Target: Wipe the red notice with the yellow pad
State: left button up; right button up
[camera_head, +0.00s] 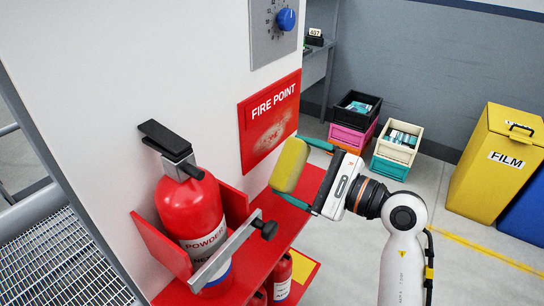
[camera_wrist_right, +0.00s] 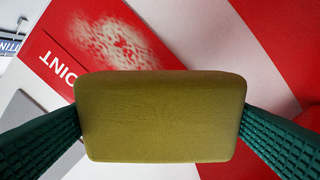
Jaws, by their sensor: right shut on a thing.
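The red notice (camera_head: 268,117) reading "FIRE POINT" is on the white wall, with a pale smudged patch on its lower part. The patch also shows on the notice in the right wrist view (camera_wrist_right: 60,52). My right gripper (camera_head: 296,172) is shut on the yellow pad (camera_head: 290,165), just right of and below the notice. In the right wrist view the pad (camera_wrist_right: 160,118) sits between the green fingers and hides part of the notice. I cannot tell whether the pad touches the notice. My left gripper is not in view.
A red fire extinguisher (camera_head: 192,215) stands in a red bracket with a grey bar (camera_head: 225,255) left of my right gripper. A red shelf (camera_head: 285,225) lies below the pad. A grey panel with a blue knob (camera_head: 286,19) is above the notice. Crates (camera_head: 397,145) and a yellow bin (camera_head: 492,165) stand behind.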

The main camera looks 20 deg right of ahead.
aim_at(283, 161)
jog(key=shift+w, duration=0.1)
jog(key=shift+w+a+r+p, duration=0.3)
jog(key=shift+w+a+p, duration=0.05)
jog(key=shift+a, duration=0.05)
jog(key=shift+x, duration=1.05)
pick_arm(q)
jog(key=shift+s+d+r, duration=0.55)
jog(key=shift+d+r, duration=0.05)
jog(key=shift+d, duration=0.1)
pick_arm(e)
jog(key=shift+x, duration=0.9)
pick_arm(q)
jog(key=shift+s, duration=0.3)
pick_arm(e)
jog(key=shift+f, duration=0.1)
jog(key=shift+x, duration=0.9)
